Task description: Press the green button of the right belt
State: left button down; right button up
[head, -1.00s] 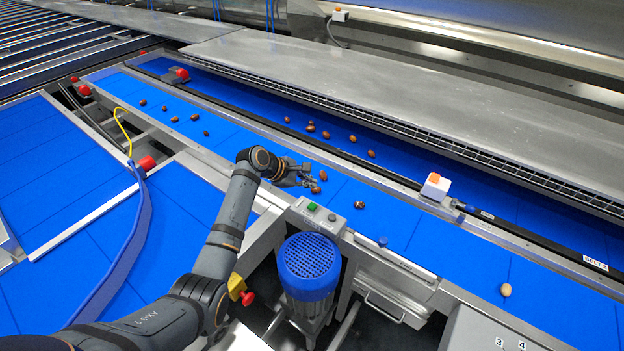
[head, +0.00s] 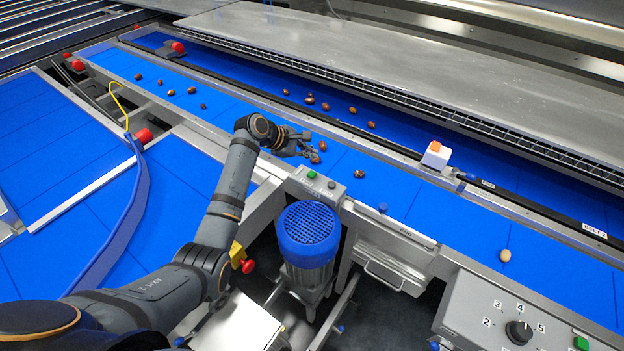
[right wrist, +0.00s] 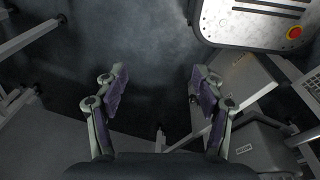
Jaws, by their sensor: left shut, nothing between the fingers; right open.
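One green button (head: 311,174) sits on a small grey control box (head: 318,187) at the near edge of the belt in the head view. Another green button (head: 581,343) is on the grey dial panel (head: 478,318) at the lower right, partly near the picture's edge. I cannot tell from labels which belongs to the right belt. The blue belt (head: 455,225) runs across behind both. My left gripper (head: 309,149) is shut and empty, above the belt beside several dates, beyond the control box. My right gripper (right wrist: 155,88) is open and empty over the dark floor.
A blue-topped motor (head: 309,232) stands in front of the control box. A red knob (head: 247,266) is near my left arm. Several brown dates (head: 359,174) lie on the belts. In the right wrist view, a grey box with a red button (right wrist: 295,32) is at upper right.

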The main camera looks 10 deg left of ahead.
aim_at(310, 174)
pick_arm(q)
notch_tip(310, 174, down, 4)
jog(key=b, duration=0.3)
jog(key=shift+w+b, duration=0.1)
jog(key=shift+b, duration=0.25)
jog(key=shift+f, duration=1)
pick_arm(e)
jog(key=f, duration=0.5)
jog(key=shift+s, duration=0.35)
jog(key=shift+s, duration=0.2)
pick_arm(q)
jog(key=shift+f+p, duration=0.2)
jog(key=shift+p, duration=0.1)
jog(key=shift+f, duration=0.2)
pick_arm(e)
jog(key=shift+r, duration=0.3)
